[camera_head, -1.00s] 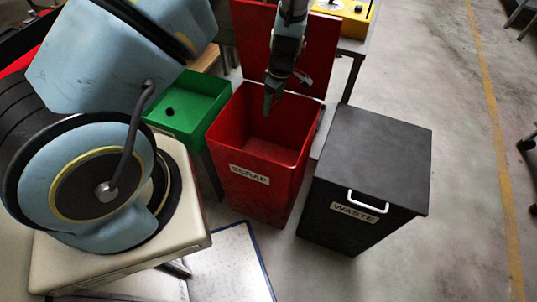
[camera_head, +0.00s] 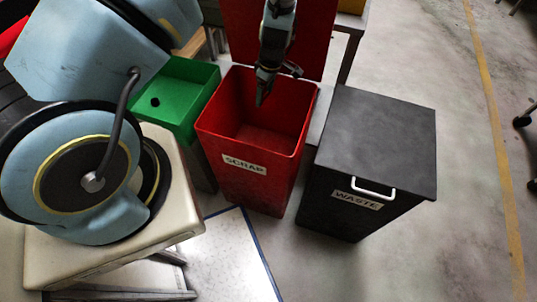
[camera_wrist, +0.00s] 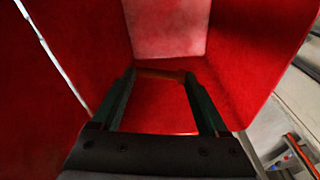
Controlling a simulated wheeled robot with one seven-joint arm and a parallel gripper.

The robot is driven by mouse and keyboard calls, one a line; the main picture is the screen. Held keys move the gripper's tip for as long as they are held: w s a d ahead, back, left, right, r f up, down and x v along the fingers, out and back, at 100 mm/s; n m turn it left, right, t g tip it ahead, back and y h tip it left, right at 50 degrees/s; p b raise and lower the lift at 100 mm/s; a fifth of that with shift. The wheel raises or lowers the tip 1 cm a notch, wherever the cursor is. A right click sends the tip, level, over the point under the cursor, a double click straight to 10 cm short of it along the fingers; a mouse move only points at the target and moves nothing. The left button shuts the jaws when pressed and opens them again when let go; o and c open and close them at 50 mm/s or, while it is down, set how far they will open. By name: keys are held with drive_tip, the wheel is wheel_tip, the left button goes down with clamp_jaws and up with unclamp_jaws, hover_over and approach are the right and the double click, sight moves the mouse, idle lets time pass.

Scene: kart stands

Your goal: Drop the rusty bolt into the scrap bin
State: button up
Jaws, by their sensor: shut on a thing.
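The red scrap bin (camera_head: 238,184), labelled SCRAP, stands in the middle of the head view with its red lid (camera_head: 312,50) open at the back. My gripper (camera_head: 262,99) points down over the bin's open top in the head view. In the wrist view my gripper (camera_wrist: 160,78) is shut on a thin brownish-red bar, the rusty bolt (camera_wrist: 158,73), which spans between the two fingertips. Red bin walls and floor show beyond it. The bolt cannot be made out in the head view.
A black bin (camera_head: 376,131) labelled WASTE, its lid shut, stands right of the scrap bin. An open green bin (camera_head: 185,72) with a small dark thing inside is on the left. Clear floor (camera_head: 455,240) lies to the right.

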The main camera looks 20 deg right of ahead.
drive_tip(key=o, duration=1.2)
drive_tip(key=shift+o, duration=0.2)
wheel_tip(320, 180, up, 11)
drive_tip(key=s+b, duration=0.1)
drive_tip(key=b, duration=0.1)
drive_tip(key=shift+s+d, duration=0.15)
drive_tip(key=shift+d, duration=0.3)
drive_tip(key=shift+f, duration=0.15)
